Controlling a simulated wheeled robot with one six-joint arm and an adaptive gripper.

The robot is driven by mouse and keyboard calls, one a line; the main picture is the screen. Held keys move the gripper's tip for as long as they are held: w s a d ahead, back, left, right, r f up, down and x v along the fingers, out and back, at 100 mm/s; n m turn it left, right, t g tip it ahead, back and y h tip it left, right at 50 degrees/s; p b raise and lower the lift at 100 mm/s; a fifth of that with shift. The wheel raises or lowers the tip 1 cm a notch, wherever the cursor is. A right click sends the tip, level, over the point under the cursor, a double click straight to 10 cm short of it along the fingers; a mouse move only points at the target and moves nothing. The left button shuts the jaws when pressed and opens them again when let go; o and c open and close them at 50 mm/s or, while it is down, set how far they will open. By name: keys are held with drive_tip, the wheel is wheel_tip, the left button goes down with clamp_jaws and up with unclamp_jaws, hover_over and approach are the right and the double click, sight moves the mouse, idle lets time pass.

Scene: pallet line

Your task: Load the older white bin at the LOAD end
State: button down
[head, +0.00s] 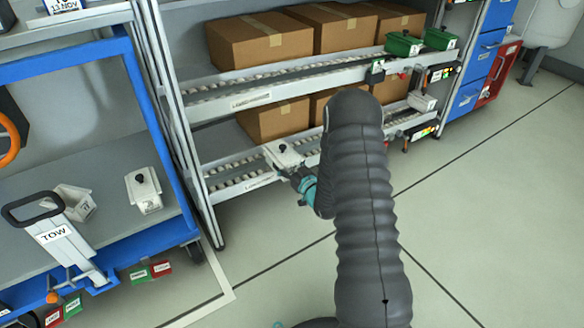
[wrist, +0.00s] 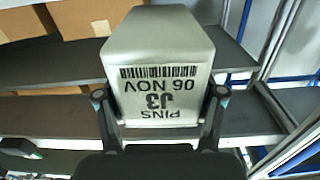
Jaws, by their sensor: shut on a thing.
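My gripper (head: 296,176) is shut on a white bin (head: 283,156) at the lower left of the roller rack. In the wrist view the fingers sit on both sides of this bin (wrist: 158,55). Its label reads upside down: PINS, J3, 06 NOV, with a barcode. A black knob shows on its top in the head view. I cannot tell whether it touches the lower rollers (head: 232,188) or hangs just above them. Another white bin with a black knob (head: 145,192) stands on the blue cart. A white card (head: 65,5) at the top left reads 13 NOV.
Brown cartons (head: 258,42) stand on the rack's upper and lower levels. Green bins (head: 403,44) sit at its upper right; a white bin (head: 422,101) is at its lower right end. The blue cart (head: 150,235) with a TOW handle and a tilted white bin (head: 76,204) stands left. Right floor is clear.

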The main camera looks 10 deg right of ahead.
sight(272, 146)
drive_tip(key=shift+p+x, duration=0.35)
drive_tip(key=shift+x, duration=4.85)
drive_tip(key=shift+s+f+b, duration=0.1)
drive_tip(key=shift+f+b, duration=0.45)
drive_tip(key=shift+f, duration=0.8)
drive_tip(key=shift+f, duration=0.3)
drive_tip(key=shift+c, duration=0.2)
unclamp_jaws()
drive_tip(key=shift+f, duration=0.15)
drive_tip(key=v, duration=1.2)
